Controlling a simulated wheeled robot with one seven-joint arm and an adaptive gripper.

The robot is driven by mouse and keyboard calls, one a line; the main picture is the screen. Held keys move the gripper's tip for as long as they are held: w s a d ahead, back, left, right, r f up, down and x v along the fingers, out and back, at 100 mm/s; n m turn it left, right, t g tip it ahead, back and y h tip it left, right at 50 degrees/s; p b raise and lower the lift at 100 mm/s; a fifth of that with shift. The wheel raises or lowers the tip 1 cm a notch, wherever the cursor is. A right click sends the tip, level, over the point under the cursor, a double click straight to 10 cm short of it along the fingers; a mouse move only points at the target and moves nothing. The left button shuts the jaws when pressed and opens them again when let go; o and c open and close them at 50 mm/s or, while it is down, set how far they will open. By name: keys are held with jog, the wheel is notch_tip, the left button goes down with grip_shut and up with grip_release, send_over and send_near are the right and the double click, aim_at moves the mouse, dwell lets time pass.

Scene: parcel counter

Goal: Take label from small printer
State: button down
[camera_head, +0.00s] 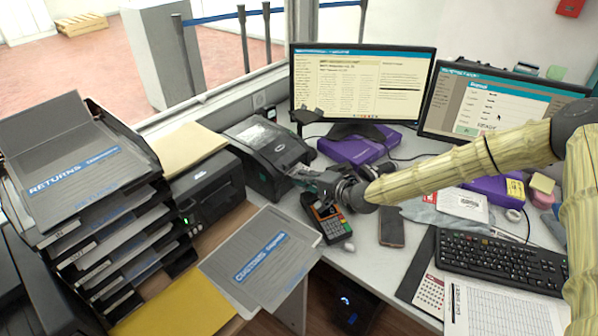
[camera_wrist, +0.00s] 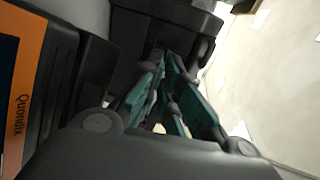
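A dark, compact printer-like device (camera_head: 262,146) with a round green mark stands on the counter near the window; I take it as the small printer. My gripper (camera_head: 296,176) is at its front right side, pointing left toward it. In the wrist view, the teal fingers (camera_wrist: 166,64) lean together toward a dark body (camera_wrist: 135,40). Their tips look close, but I cannot tell whether they meet or hold anything. A small pale patch shows between the fingers; I cannot tell whether it is a label. No label is clearly visible.
A card terminal (camera_head: 326,217) stands just below my gripper. A larger black printer (camera_head: 207,190) is to the left, beside stacked trays (camera_head: 110,235). A purple box (camera_head: 350,148) and two monitors (camera_head: 362,85) stand behind. A phone (camera_head: 392,228) and keyboard (camera_head: 505,260) lie to the right.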

jog(key=shift+s+d+r+p, duration=0.1)
jog(key=shift+d+r+p, duration=0.05)
jog(key=shift+r, duration=0.35)
jog(key=shift+s+d+r+p, duration=0.1)
jog(key=shift+s+d+r, duration=0.1)
jog(key=shift+r, duration=0.3)
jog(key=shift+s+d+r+p, duration=0.1)
jog(key=shift+d+r+p, duration=0.05)
jog(key=shift+r, duration=0.35)
jog(key=shift+r, duration=0.1)
notch_tip(320, 180, up, 5)
jog(key=s+d+p, duration=0.2)
jog(key=d+p, duration=0.1)
jog(key=p, duration=0.1)
jog(key=shift+p, duration=0.3)
jog(key=shift+s, duration=0.15)
